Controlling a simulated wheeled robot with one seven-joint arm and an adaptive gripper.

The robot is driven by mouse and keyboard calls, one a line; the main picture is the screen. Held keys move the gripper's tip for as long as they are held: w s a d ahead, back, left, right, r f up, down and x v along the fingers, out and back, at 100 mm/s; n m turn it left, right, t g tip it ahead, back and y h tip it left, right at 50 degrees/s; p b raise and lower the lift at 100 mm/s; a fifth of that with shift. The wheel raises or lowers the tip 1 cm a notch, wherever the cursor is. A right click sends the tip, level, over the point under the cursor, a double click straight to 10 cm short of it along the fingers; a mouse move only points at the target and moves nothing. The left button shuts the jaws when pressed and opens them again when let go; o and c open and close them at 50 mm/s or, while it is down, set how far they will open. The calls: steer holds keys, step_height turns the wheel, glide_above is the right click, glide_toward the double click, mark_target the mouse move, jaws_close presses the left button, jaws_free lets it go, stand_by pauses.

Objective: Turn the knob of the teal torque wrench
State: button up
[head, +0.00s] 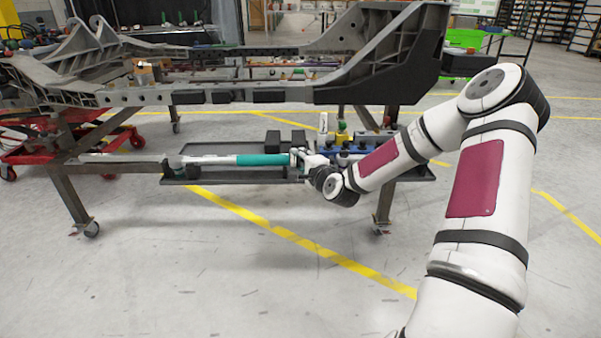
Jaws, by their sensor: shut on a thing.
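The teal torque wrench (262,160) lies level along a dark tray under the chassis. Its long grey and white shaft (215,159) runs to the left and its teal handle is on the right. My gripper (303,160) is at the right end of the teal handle, reaching in from the right, and is shut on the knob there. The knob itself is mostly hidden by the fingers, and its turn angle cannot be seen.
The dark tray (230,181) carries black blocks (284,140), a yellow-topped item (342,134) and blue items (385,142) near my wrist. The large grey chassis (215,84) hangs above on wheeled legs (75,190). The floor in front is clear.

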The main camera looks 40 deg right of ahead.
steer(key=shift+f+n+t+b, duration=0.2)
steer(key=shift+n+t+b, duration=0.1)
steer(key=shift+t+b, duration=0.4)
steer(key=o, duration=1.1)
steer(key=shift+o, duration=0.2)
